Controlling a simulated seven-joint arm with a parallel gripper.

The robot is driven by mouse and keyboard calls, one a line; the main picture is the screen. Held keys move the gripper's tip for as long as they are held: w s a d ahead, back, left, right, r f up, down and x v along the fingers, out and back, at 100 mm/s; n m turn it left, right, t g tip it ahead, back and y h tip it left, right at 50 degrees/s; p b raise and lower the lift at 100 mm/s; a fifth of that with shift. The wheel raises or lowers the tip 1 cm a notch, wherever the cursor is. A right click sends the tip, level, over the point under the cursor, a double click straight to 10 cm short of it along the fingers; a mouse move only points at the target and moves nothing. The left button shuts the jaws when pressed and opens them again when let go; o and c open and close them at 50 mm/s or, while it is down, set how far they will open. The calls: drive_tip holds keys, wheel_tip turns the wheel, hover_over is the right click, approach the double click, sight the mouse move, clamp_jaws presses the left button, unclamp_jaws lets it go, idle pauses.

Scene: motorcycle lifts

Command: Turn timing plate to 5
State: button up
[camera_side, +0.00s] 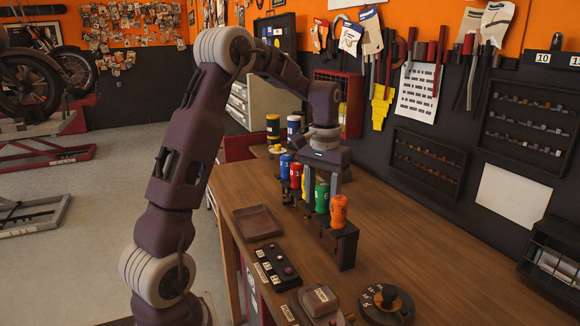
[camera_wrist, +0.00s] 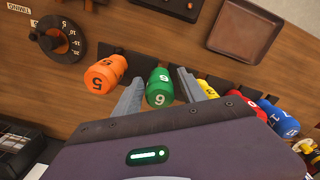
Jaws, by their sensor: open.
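The timing plate (camera_side: 370,312) is a dark round dial with pale marks and a raised black knob (camera_side: 391,298), at the front right of the bench. In the wrist view the dial (camera_wrist: 75,27) is at upper left, with its knob (camera_wrist: 46,38) and an upside-down label beside it. Its small numbers and the pointer's setting are hard to read. My gripper (camera_side: 323,185) is open and points down at the tool rack, away from the dial. In the wrist view its fingers (camera_wrist: 158,90) stand either side of a green handle marked 6 (camera_wrist: 159,88), with gaps visible.
An orange handle marked 5 (camera_side: 338,208) stands in the rack (camera_side: 348,250) between my gripper and the dial. Several other coloured handles stand behind.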

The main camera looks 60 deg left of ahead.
drive_tip(key=s+r, duration=0.8)
drive_tip(key=r, duration=0.1)
drive_tip(key=shift+s, duration=0.2)
drive_tip(key=s+d+m+t, duration=0.2)
drive_tip(key=s+d+m, duration=0.1)
drive_tip(key=s+d, duration=0.4)
drive_tip(key=s+d+f+m+t, duration=0.1)
drive_tip(key=s+d+m+t, duration=0.2)
drive_tip(key=s+d, duration=0.4)
drive_tip(key=d, duration=0.6)
drive_tip(key=shift+f+t, duration=0.3)
